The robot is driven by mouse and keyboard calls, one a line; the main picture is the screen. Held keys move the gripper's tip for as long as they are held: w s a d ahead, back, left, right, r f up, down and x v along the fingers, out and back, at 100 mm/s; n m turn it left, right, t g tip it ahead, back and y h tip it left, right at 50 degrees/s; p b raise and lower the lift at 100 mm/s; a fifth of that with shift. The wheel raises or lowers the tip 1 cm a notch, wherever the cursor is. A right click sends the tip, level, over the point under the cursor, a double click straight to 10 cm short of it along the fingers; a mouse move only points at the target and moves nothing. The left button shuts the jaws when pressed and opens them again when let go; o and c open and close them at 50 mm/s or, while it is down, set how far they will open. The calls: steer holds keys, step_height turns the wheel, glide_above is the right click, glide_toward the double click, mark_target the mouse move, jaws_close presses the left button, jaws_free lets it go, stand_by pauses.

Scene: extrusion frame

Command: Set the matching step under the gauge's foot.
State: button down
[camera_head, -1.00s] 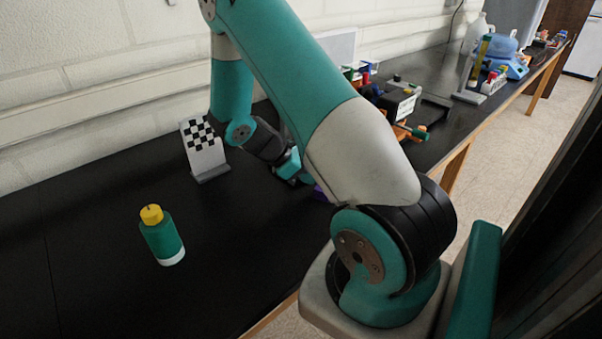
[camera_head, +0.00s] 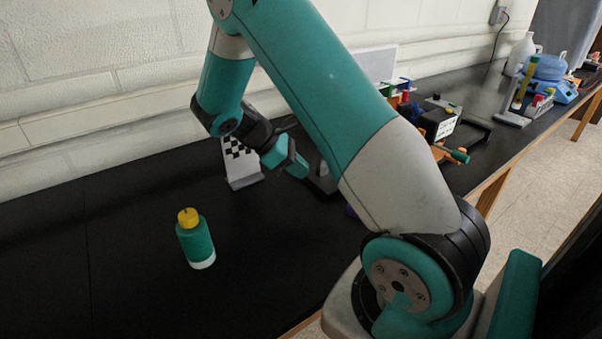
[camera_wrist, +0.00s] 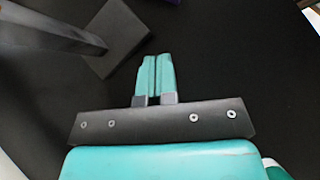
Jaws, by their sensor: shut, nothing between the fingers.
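My gripper (camera_head: 297,168) is above the black bench, just right of the checkerboard stand in the head view. In the wrist view its two teal fingers (camera_wrist: 155,62) are together, with nothing between them. A dark grey flat plate with a bar over it (camera_wrist: 118,42) lies left of and beyond the fingertips. I cannot tell whether it is part of the gauge. A grey piece (camera_head: 322,182) shows between my gripper and my upper arm in the head view, mostly hidden. A purple piece (camera_head: 350,211) peeks out beside my arm. I cannot make out the gauge's foot or a matching step.
A green bottle with a yellow cap (camera_head: 195,240) stands at the front left. Several coloured items and a black box (camera_head: 437,122) are right of my arm. The left of the bench (camera_head: 90,240) is clear.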

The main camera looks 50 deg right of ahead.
steer(key=shift+w+a+r, duration=0.1)
steer(key=shift+r, duration=0.1)
steer(key=s+a+r+t+y, duration=0.1)
steer(key=a+r+t+y, duration=0.2)
steer(key=a, duration=0.6)
steer(key=s+a+r+t+y, duration=0.25)
steer(key=a+r, duration=0.25)
steer(key=a, duration=0.4)
steer(key=s+a+r+m+t+y, duration=0.1)
steer(key=s+a+r+y, duration=0.3)
steer(key=s+a, duration=0.8)
step_height(320, 180, up, 2)
steer(key=shift+s+a+r+y, duration=0.1)
steer(key=shift+s+a+y, duration=0.2)
steer(key=shift+a, duration=0.35)
steer(key=shift+w+a, duration=0.1)
